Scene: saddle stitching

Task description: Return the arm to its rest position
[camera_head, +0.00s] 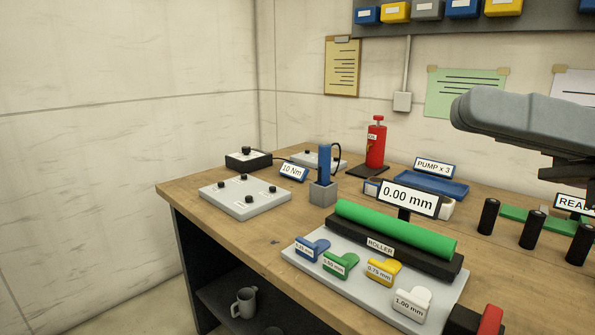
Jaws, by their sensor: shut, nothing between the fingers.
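Part of my arm reaches in from the right edge of the head view, raised above the bench (240,215). A grey link shows, with a darker part below it, cut off by the picture edge. My gripper's fingers are not in view. Nothing shows hanging from the visible part of the arm.
Under the arm stand several black cylinders (532,230) and a green strip. A green roller (395,229) lies on its grey plate with several coloured gauges in front. A red bottle (376,145), a blue tool (324,165) and a blue tray (432,186) stand behind. The left floor is clear.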

